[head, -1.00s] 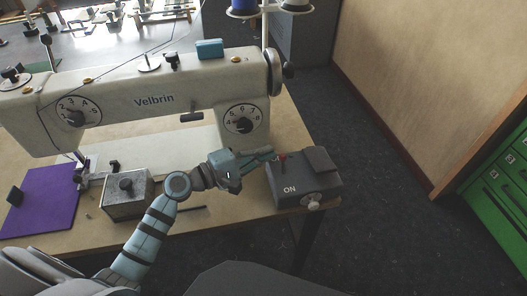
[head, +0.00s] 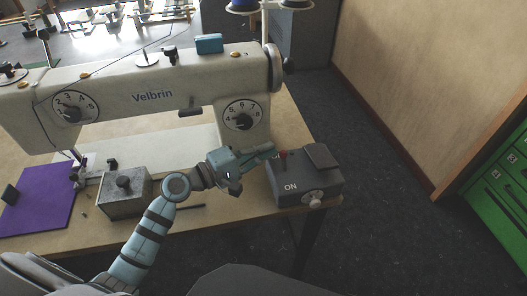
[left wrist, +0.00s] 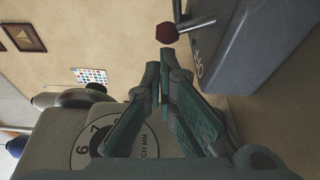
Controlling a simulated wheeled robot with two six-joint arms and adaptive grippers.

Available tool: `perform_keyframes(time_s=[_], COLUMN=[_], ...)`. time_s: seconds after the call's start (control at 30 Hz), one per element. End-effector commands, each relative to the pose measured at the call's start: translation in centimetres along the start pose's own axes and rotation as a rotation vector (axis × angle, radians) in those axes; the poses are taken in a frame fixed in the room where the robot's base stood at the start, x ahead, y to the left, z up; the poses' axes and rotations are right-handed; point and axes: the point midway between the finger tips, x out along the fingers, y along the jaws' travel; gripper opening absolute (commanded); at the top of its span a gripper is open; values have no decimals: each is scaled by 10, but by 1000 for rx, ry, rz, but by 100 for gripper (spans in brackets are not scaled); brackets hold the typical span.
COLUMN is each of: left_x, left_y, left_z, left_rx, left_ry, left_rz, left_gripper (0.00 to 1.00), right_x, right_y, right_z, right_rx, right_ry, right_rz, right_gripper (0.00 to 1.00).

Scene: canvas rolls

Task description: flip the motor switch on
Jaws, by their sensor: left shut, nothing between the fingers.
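The motor switch box (head: 310,178) is a dark grey box at the table's right front corner, marked ON on the side facing me. Its lever has a red knob (head: 282,154); in the left wrist view the red knob (left wrist: 167,33) sits on a metal stem coming out of the box (left wrist: 255,45). Lettering that looks like OFF shows on the box there. My left gripper (head: 272,150) is shut and empty, its tips just left of the knob. In the left wrist view its fingertips (left wrist: 160,60) are close to the knob, with a small gap seen. My right gripper is not in view.
The sewing machine (head: 160,95) stands behind and left of my left gripper. A metal block with a black knob (head: 124,198) and purple cloth (head: 40,198) lie on the table at left. A pale round knob (head: 315,201) sticks out of the box's front. Open floor lies right.

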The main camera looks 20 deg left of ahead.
Motion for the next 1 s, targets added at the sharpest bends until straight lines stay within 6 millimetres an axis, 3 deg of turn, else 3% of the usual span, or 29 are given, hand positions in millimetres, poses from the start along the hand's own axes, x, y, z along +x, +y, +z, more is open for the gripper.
perform_keyframes(time_s=[1.0], left_x=[3], left_y=[7], left_z=[7], left_rx=[240], left_ry=[0], left_rz=[83], left_gripper=[0], right_x=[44], right_y=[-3], right_z=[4], right_rx=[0], right_ry=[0], right_rz=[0], right_gripper=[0])
